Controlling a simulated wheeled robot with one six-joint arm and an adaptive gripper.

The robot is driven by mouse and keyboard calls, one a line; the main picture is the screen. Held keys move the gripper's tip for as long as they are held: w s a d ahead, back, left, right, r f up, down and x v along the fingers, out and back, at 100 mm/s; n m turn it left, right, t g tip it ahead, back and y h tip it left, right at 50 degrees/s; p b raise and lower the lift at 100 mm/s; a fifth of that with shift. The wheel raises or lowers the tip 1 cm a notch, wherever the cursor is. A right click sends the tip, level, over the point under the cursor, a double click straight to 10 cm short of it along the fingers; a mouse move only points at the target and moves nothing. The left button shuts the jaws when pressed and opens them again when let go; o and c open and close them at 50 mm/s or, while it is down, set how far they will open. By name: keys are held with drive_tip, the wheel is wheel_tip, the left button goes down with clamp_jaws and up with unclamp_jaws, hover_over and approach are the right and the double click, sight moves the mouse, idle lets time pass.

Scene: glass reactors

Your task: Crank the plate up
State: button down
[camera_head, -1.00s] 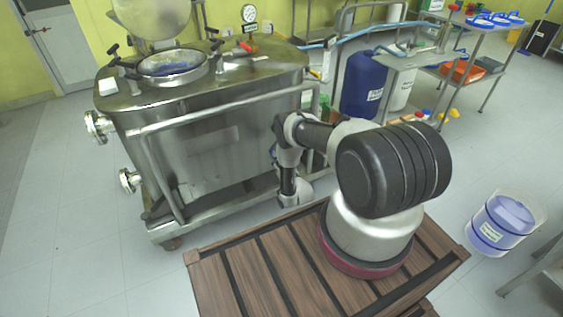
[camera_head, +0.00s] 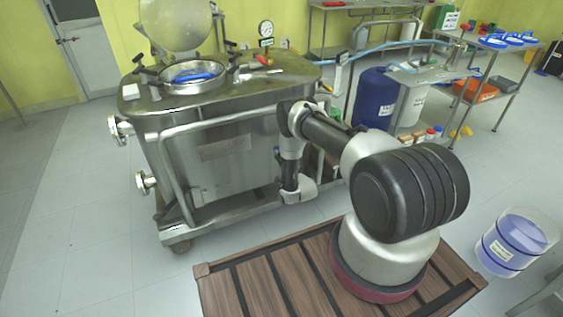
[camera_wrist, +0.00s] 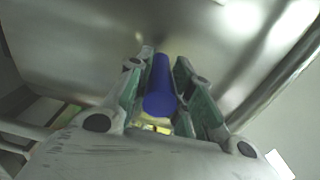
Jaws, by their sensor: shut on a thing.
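A blue cylindrical handle (camera_wrist: 160,88) stands between the fingers of my gripper (camera_wrist: 157,82) in the wrist view. The fingers are closed on it from both sides, with its round end toward the camera. What the handle joins onto is hidden. In the head view my arm reaches to the right front side of a steel tank (camera_head: 225,165), and my fingers cannot be made out there. I cannot tell which part is the plate from these frames.
The tank has a round open hatch (camera_head: 192,76) with a raised lid (camera_head: 178,22), and steel rails close to my arm. A wooden pallet (camera_head: 265,285) lies in front. A blue drum (camera_head: 372,98) stands behind, a lidded bucket (camera_head: 512,243) at right. Floor at left is clear.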

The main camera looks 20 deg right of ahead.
drive_tip(key=r+m, duration=0.1)
drive_tip(key=d+r+m, duration=0.1)
drive_tip(key=r+m, duration=0.1)
drive_tip(key=shift+r+m, duration=0.15)
drive_tip(key=shift+m, duration=0.15)
drive_tip(key=d+r+m, duration=0.5)
drive_tip(key=d+m, duration=0.1)
drive_tip(key=shift+w+d+r, duration=0.3)
drive_tip(key=shift+r, duration=0.05)
drive_tip(key=shift+d, duration=0.2)
drive_tip(key=shift+d+r, duration=0.15)
drive_tip(key=shift+d, duration=0.9)
